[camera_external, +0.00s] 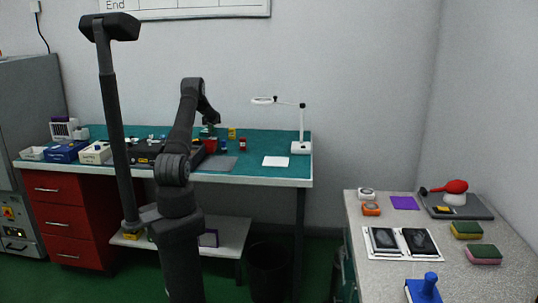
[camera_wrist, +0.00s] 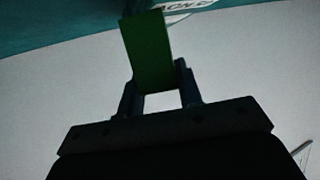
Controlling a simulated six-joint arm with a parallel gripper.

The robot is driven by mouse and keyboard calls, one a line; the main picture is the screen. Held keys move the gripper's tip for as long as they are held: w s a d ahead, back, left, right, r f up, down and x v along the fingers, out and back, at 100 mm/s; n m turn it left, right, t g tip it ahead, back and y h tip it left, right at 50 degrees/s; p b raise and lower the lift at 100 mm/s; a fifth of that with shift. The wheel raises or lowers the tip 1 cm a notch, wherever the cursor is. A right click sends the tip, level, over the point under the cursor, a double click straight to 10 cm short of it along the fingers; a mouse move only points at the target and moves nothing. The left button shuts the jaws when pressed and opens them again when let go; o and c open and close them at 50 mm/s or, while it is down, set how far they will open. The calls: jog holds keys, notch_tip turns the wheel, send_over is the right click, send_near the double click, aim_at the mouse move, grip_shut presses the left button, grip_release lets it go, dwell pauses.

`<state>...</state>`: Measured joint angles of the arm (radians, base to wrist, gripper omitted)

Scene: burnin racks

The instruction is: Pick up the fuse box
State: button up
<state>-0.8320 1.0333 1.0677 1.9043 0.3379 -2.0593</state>
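A flat-sided green block (camera_wrist: 148,52) stands out between the two fingers of my gripper (camera_wrist: 158,85) in the wrist view. Its near end touches or nearly touches both fingers, and the gripper looks shut on it. In the external view my gripper (camera_external: 209,117) hangs over the teal workbench (camera_external: 262,144), with a small greenish shape (camera_external: 207,130) just below it. I cannot tell whether this green block is the fuse box. No other thing can be clearly made out as the fuse box.
A red bin (camera_external: 210,146), a yellow item (camera_external: 232,133) and a small red-and-blue item (camera_external: 242,144) stand near the gripper. A magnifier lamp (camera_external: 301,147) and white sheet (camera_external: 275,161) are to the right. Boxes (camera_external: 66,151) crowd the left. A grey side table (camera_external: 375,270) holds several items.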

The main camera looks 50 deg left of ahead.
jog(key=shift+c, duration=1.2)
jog(key=shift+r, duration=0.5)
notch_tip(320, 180, up, 3)
jog(key=shift+r, duration=0.15)
jog(key=w+d+r, duration=0.4)
jog(key=d+r, duration=0.2)
jog(key=d, duration=0.4)
send_over(206, 131)
notch_tip(206, 131, down, 6)
jog(key=shift+w+a+f, duration=0.15)
jog(key=shift+f, duration=0.85)
jog(key=shift+w+a+f, duration=0.1)
jog(key=shift+f, duration=0.9)
